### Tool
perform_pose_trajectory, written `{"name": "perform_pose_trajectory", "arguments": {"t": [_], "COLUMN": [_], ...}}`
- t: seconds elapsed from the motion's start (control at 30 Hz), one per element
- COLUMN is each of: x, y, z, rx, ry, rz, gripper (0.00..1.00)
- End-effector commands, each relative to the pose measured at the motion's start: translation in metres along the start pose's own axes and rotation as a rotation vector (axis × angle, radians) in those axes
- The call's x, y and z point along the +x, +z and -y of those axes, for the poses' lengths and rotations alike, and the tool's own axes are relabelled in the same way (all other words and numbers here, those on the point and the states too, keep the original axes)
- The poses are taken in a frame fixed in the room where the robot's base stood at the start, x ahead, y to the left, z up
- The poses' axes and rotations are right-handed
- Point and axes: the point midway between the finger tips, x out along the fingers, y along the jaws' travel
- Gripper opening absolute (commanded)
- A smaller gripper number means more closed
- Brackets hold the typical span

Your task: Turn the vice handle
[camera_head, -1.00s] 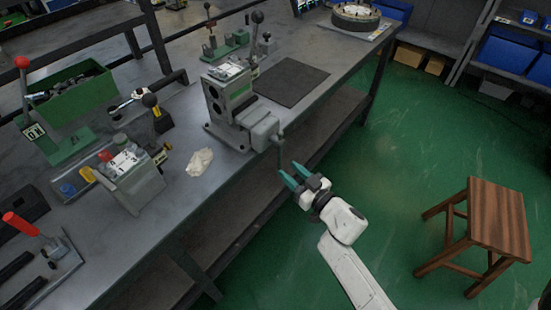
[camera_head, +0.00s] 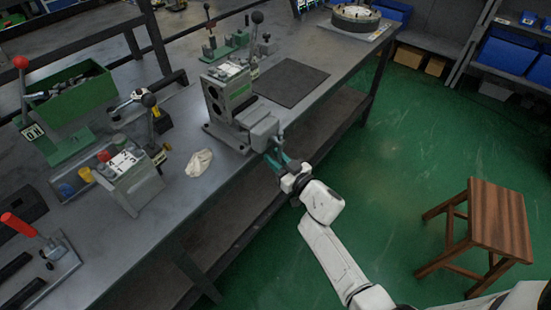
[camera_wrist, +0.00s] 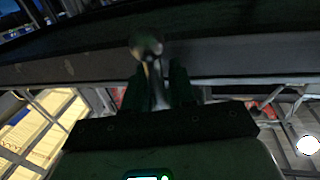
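The grey vice (camera_head: 230,100) stands at the bench's front edge, with its jaw block (camera_head: 263,130) over the edge. Its handle is mostly hidden in the head view, beside the jaw and my fingers. In the wrist view the handle (camera_wrist: 146,46) shows as a round knob with a bar running down between my two dark fingers. My gripper (camera_head: 276,160), with teal fingers, is at the handle, just off the bench edge. In the wrist view my gripper (camera_wrist: 158,85) has its fingers apart, one on each side of the bar. Firm contact is not clear.
The bench (camera_head: 205,215) carries a control box (camera_head: 130,182), a crumpled cloth (camera_head: 199,163), a green bin (camera_head: 68,95) and a dark mat (camera_head: 290,87). A wooden stool (camera_head: 490,225) stands at the right. The green floor (camera_head: 410,145) between is clear.

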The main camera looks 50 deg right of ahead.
Motion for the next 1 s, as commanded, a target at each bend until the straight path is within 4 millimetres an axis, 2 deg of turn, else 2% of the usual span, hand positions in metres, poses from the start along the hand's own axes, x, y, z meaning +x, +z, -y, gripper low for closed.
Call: {"name": "perform_pose_trajectory", "arguments": {"t": [0.03, 0.23, 0.77, 1.0], "x": [-0.0001, -0.0002, -0.0001, 0.0011], "y": [0.0, 0.0, 0.0001, 0.0003], "z": [0.0, 0.0, -0.0005, -0.0067], "rx": [0.0, 0.0, -0.005, -0.072], "ry": [0.0, 0.0, 0.0, 0.001], "rz": [0.0, 0.0, -0.001, -0.015], "gripper": [0.2, 0.01, 0.0, 0.0]}}
